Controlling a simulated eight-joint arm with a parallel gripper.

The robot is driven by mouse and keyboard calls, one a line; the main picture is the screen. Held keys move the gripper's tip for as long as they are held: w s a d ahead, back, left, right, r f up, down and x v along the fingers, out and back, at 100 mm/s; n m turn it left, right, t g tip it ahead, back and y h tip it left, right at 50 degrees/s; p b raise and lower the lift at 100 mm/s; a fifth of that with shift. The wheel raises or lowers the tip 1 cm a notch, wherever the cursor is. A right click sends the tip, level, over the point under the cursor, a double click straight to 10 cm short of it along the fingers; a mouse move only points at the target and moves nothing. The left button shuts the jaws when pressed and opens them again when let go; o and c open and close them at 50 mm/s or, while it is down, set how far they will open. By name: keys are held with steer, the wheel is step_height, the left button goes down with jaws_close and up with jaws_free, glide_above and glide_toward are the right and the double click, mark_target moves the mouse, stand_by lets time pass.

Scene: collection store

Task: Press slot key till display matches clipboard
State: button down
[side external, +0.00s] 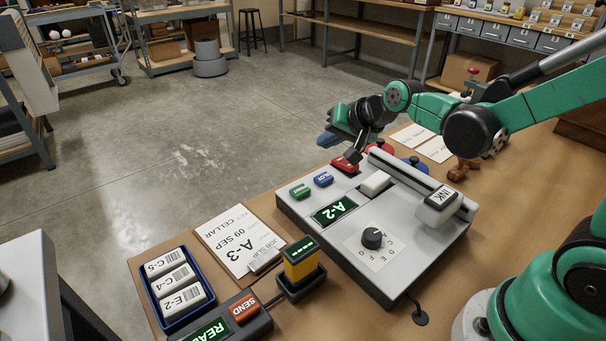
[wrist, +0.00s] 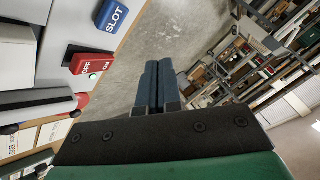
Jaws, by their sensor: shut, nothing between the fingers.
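The grey machine (side external: 300,215) has a green-lit display (side external: 334,210) reading A-2. The clipboard (side external: 225,262) holds a job slip reading A-3, 09 SEP, CELLAR. The blue slot key (side external: 323,179) sits between a green key (side external: 300,191) and a red switch (side external: 345,166). In the wrist view the blue key (wrist: 112,16) reads SLOT, and the red switch (wrist: 88,64) reads OFF and ON beside a green light. My gripper (side external: 326,139) is shut and empty, above and beyond the machine's far edge near the red switch. Its fingers (wrist: 158,68) point past the keys, touching none.
A dial (side external: 372,238), a white block (side external: 375,183) and a rail with an INK stamp (side external: 439,203) are on the machine. A blue tray (side external: 156,304) of labelled boxes, a yellow stamp (side external: 300,262) and a red SEND key (side external: 244,308) stand left of it. Open floor lies beyond the table.

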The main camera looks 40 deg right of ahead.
mark_target(326, 179)
step_height(326, 179, up, 4)
steer(key=shift+f, duration=0.1)
stand_by(0.4)
steer(key=shift+f, duration=4.45)
steer(key=shift+f, duration=0.1)
steer(key=shift+f, duration=0.3)
